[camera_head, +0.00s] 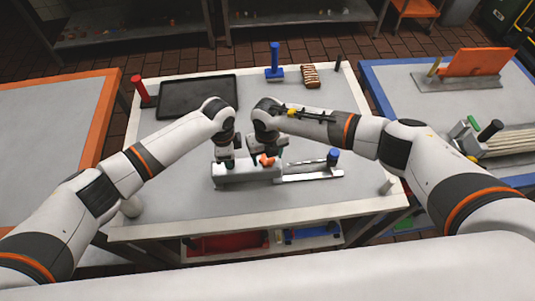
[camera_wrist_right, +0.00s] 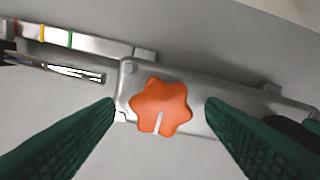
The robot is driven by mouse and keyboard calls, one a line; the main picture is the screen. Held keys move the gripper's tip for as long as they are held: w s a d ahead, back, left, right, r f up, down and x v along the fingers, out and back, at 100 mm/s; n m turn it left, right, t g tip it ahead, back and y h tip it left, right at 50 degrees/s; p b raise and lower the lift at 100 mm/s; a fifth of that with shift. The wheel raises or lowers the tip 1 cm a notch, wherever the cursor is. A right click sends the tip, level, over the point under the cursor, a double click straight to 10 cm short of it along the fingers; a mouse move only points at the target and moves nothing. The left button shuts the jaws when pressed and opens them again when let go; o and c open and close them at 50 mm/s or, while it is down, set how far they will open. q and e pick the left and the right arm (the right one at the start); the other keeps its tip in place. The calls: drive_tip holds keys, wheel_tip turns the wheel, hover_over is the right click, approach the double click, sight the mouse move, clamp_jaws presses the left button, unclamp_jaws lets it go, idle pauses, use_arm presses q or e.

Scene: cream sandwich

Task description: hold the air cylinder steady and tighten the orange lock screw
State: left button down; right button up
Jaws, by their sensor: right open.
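The air cylinder (camera_head: 243,174) is a pale grey block lying at the front middle of the table. The orange lock screw (camera_head: 265,160) sits on its top near the right end. In the right wrist view the screw (camera_wrist_right: 161,107) is a star-shaped knob with a white mark, on a grey metal plate. My right gripper (camera_wrist_right: 160,118) is open, its two green fingers on either side of the knob with gaps between. My left gripper (camera_head: 228,163) is down at the cylinder's left part; its fingertips are small and partly hidden, so I cannot tell whether they grip it.
A metal rail with a blue knob (camera_head: 333,157) extends right from the cylinder. A black tray (camera_head: 197,96), a blue-handled stand (camera_head: 275,64) and a striped brown item (camera_head: 310,76) stand at the back. The table's front area (camera_head: 240,210) is clear.

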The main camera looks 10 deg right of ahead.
use_arm(q)
drive_tip(key=shift+a, duration=0.1)
use_arm(e)
drive_tip(key=shift+r, duration=0.1)
wheel_tip(320, 180, up, 12)
idle(0.4)
use_arm(q)
drive_tip(key=c, duration=0.9)
unclamp_jaws()
drive_tip(key=shift+c, duration=0.2)
wheel_tip(320, 180, up, 7)
drive_tip(key=p, duration=0.6)
drive_tip(key=shift+f, duration=0.15)
drive_tip(key=shift+r+p, duration=1.05)
drive_tip(key=shift+r, duration=0.15)
use_arm(e)
wheel_tip(320, 180, up, 8)
